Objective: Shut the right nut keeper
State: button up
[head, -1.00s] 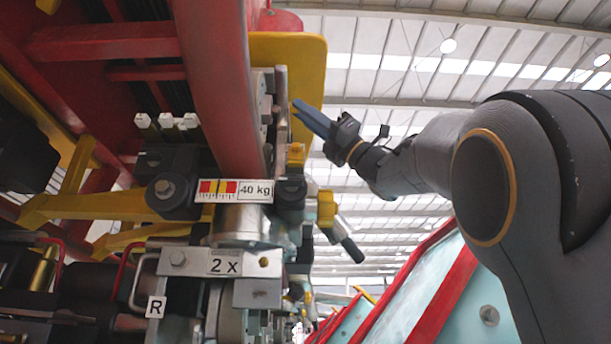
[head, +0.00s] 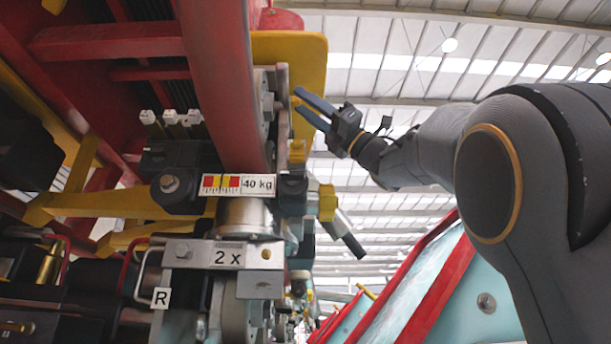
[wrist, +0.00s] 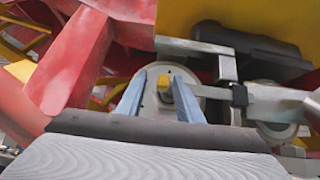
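My gripper (head: 299,103) is at the upper middle of the head view, beside the upright metal plate (head: 283,110) at the edge of the yellow panel. Its two blue fingers are apart. In the wrist view the gripper (wrist: 158,90) points at a round grey disc (wrist: 151,103) with a yellow-tipped nut or bolt (wrist: 164,82) that shows between the fingers. I cannot tell whether the fingers touch it. A flat metal bar (wrist: 270,100) with a black clip (wrist: 239,96) lies just right of the fingers; it may be the nut keeper, but I cannot tell for sure.
A thick red tube (head: 222,80) and a yellow panel (head: 310,60) flank the mechanism. A yellow-collared handle (head: 327,203) sticks out below. A sign reading 40 kg (head: 238,185) and a plate marked 2 X (head: 226,256) sit lower.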

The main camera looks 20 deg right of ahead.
jog(key=b+v, duration=0.4)
jog(key=v, duration=0.3)
jog(key=shift+d+f, duration=0.25)
jog(key=shift+f, duration=0.05)
dwell(0.3)
